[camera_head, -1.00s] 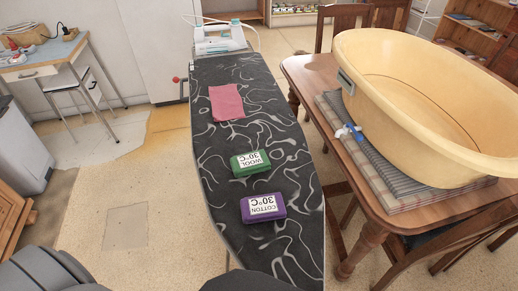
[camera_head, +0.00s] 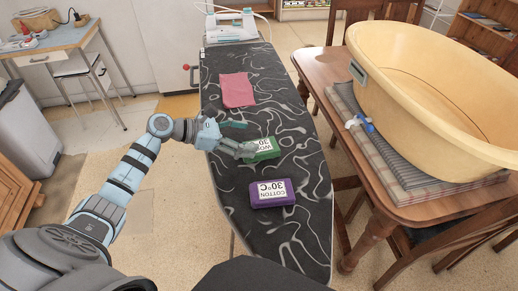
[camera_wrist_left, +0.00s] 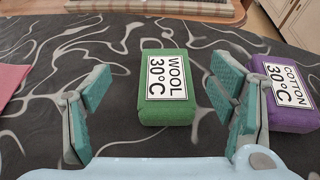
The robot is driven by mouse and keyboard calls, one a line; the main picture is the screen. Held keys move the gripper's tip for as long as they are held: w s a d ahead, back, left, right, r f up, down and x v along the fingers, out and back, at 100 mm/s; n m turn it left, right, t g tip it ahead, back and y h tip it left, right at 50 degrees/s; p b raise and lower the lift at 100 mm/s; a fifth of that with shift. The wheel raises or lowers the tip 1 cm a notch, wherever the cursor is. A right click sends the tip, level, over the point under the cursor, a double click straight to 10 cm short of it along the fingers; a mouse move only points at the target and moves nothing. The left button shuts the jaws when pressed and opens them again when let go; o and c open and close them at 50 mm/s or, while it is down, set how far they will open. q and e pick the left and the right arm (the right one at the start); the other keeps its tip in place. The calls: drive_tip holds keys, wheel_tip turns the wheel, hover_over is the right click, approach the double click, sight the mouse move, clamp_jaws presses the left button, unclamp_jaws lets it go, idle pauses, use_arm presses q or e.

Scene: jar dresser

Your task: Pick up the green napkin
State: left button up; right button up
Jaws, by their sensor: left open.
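The green napkin (camera_head: 262,148) lies on the dark patterned ironing board, a small block-like bundle with a white "WOOL 30°C" label. In the left wrist view the green napkin (camera_wrist_left: 166,112) sits ahead of my left gripper, between the lines of its two fingers. My left gripper (camera_head: 241,138) is open and empty, reaching in from the left at the napkin's left end; one finger overlaps the napkin in the head view. Whether it touches cannot be told. My left gripper (camera_wrist_left: 158,84) shows both teal pads spread apart. My right gripper is not in view.
A purple "COTTON 30°C" bundle (camera_head: 272,194) lies nearer on the ironing board (camera_head: 235,225), close to the right finger in the wrist view. A pink cloth (camera_head: 237,90) and an iron (camera_head: 230,25) lie farther back. A wooden table with a yellow tub (camera_head: 420,70) stands right.

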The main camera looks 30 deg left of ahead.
sight(270, 144)
use_arm(q)
drive_tip(key=x, duration=0.5)
drive_tip(key=f+x, duration=0.1)
drive_tip(key=x, duration=0.1)
drive_tip(key=shift+s+d+f, duration=0.15)
drive_tip(key=shift+s+d, duration=0.1)
drive_tip(key=shift+d, duration=0.05)
drive_tip(key=shift+s, duration=0.1)
drive_tip(key=c, duration=1.2)
